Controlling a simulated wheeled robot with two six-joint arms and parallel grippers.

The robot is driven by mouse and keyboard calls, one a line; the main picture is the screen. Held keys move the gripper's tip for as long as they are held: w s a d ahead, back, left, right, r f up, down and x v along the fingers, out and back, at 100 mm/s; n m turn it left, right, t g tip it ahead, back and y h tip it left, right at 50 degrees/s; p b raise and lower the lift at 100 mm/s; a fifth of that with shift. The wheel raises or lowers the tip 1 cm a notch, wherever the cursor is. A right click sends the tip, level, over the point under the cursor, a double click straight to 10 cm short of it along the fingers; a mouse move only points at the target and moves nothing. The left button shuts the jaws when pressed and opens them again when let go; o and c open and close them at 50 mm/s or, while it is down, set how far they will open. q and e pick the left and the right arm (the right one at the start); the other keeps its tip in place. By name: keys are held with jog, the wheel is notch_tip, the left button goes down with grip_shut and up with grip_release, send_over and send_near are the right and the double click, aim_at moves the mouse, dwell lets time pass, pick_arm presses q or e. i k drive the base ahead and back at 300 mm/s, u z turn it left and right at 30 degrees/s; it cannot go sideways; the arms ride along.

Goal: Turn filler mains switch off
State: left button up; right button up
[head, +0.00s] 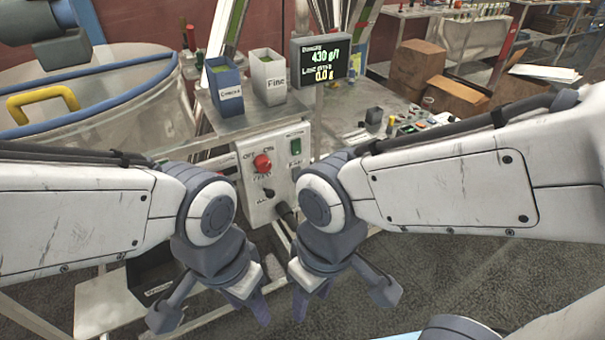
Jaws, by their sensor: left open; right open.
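The filler's control box (246,204) is a pale panel in the middle of the head view, between my two arms. A red rotary switch (262,163) sits on it under the lettering "OFF" and "ON". A green switch (295,147) is at its upper right, and a small dark knob (268,192) is below the red switch. I cannot read which way the red switch is set. My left gripper (256,301) is open and points down, below the box and apart from it. My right gripper (312,294) is open and points down to its right. My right wrist hides the box's lower right part.
A lit display (319,58) reads 430 and 0.0 above the box. Two labelled bins, "Coarse" (225,88) and "Fine" (268,76), stand on the shelf. A large clear drum (140,125) is at left. Cardboard boxes (455,97) are at right.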

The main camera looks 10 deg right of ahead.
aim_at(263, 164)
jog(key=u, duration=0.8)
jog(key=k, duration=0.35)
jog(key=z, duration=0.7)
